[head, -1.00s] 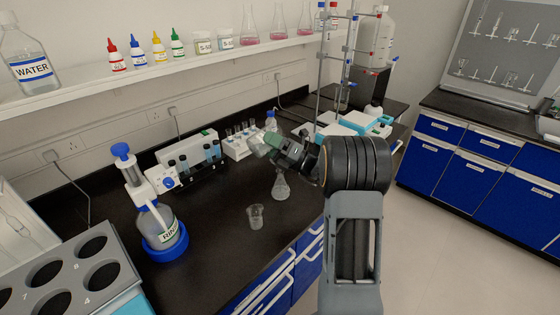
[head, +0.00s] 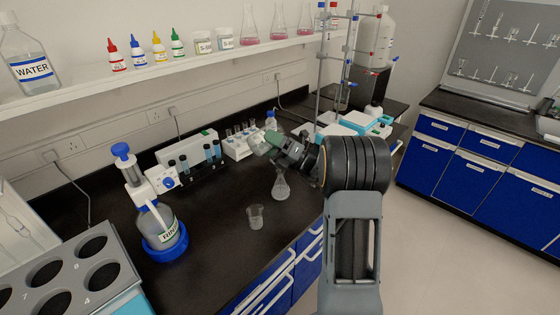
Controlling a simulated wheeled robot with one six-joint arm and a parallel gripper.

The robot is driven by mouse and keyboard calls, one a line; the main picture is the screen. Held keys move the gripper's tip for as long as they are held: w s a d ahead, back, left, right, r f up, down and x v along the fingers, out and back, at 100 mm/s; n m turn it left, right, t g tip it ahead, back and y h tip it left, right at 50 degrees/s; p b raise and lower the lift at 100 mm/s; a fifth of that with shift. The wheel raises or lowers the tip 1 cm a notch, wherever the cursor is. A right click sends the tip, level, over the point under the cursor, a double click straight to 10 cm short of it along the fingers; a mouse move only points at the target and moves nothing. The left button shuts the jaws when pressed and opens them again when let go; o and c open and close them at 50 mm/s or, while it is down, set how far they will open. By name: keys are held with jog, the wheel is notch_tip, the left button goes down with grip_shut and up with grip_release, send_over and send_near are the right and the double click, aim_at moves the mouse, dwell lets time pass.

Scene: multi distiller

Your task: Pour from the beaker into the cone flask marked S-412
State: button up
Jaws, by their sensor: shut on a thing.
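My gripper (head: 276,141) is shut on a clear glass beaker (head: 259,145) at the middle of the head view. The held beaker is tilted, its open end towards the left. A clear cone flask (head: 281,188) stands upright on the black bench below my gripper, apart from the held beaker as seen here. No S-412 mark can be read on the flask. I cannot tell how much liquid is in the beaker or flask, and no stream shows between them.
A second small beaker (head: 255,217) stands near the bench front, left of the flask. Behind are a tube rack (head: 238,147) and a white device with dark vials (head: 195,158). A dispenser bottle (head: 163,228) stands at left. The dark bench (head: 215,205) between is clear.

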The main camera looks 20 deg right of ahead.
jog(key=shift+w+d+f+m+t+p, duration=0.1)
jog(key=shift+f+m+t+p, duration=0.05)
jog(key=shift+m+t+p, duration=0.5)
jog(key=shift+d+f+m+t+p, duration=0.15)
jog(key=shift+m+t+p, duration=0.25)
jog(key=shift+m, duration=0.35)
dwell(0.9)
